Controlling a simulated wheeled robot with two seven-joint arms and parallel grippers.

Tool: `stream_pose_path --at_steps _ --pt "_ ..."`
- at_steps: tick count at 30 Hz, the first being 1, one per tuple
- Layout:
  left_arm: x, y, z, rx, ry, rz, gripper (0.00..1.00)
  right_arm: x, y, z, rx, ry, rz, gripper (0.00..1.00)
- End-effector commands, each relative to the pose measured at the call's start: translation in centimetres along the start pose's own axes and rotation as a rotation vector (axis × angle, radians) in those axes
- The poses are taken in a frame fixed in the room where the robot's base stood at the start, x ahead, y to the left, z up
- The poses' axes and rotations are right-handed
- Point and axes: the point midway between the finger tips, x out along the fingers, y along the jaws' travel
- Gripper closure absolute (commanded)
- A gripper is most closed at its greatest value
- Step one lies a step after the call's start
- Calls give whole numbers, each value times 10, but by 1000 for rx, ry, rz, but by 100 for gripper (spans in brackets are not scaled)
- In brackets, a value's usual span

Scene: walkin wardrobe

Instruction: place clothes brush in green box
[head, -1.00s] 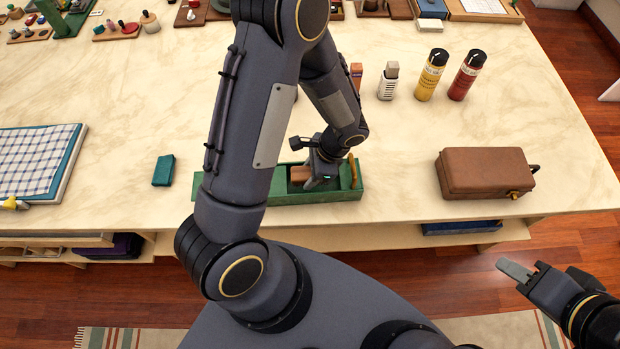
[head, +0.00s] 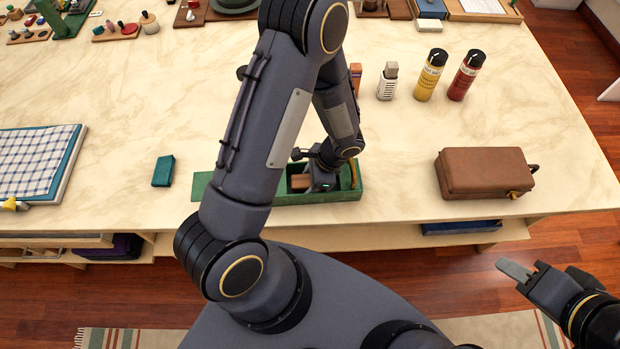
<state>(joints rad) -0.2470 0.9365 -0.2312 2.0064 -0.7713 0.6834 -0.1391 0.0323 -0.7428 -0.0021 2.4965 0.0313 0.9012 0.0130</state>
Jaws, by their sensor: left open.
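The green box (head: 348,195) is a long low open box near the front edge of the table, partly hidden behind my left arm. A brown wooden block-like piece, perhaps the clothes brush (head: 300,182), lies inside it. My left gripper (head: 322,184) is at the box, over its right half, with its jaws open beside the brown piece. The fingertips are small and partly hidden. My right gripper (head: 518,273) is low at the right, off the table's front edge, and holds nothing that I can see.
A brown case (head: 484,173) stands right of the box. Yellow (head: 431,75) and red (head: 467,75) bottles and a white bottle (head: 388,82) stand behind. A teal block (head: 163,171) and a folded checked cloth (head: 38,158) lie left. The table between is clear.

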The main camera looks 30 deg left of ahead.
Motion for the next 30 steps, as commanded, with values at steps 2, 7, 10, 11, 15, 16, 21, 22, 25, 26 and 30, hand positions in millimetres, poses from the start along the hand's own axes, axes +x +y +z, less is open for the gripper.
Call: stream_pose_path --at_steps 2,7,10,11,15,16,21,22,25,26,30 --pt "-3 0 1 0 0 0 50 -3 -1 -1 0 0 0 64" --pt "-22 -1 0 -1 5 -5 50 -1 0 -1 0 0 0 64" --pt "-43 -1 0 -2 7 -5 50 0 0 0 0 0 0 64" --pt "-50 -2 -1 -2 7 -5 50 1 0 0 0 0 0 64" --pt "-80 -1 0 -1 6 -5 50 2 1 1 0 0 0 64" --pt "-86 -1 0 -1 5 -4 50 3 1 1 0 0 0 64" --pt "-112 0 0 0 2 -2 50 4 2 2 0 0 0 64" --pt "-114 0 0 0 2 -1 50 4 2 2 0 0 0 64" --pt "-122 0 3 -9 8 1 50 4 2 2 0 0 0 64" --pt "-125 0 5 -18 15 5 50 4 2 2 0 0 0 64" --pt "-147 3 28 -139 113 46 50 4 2 2 0 0 0 64"
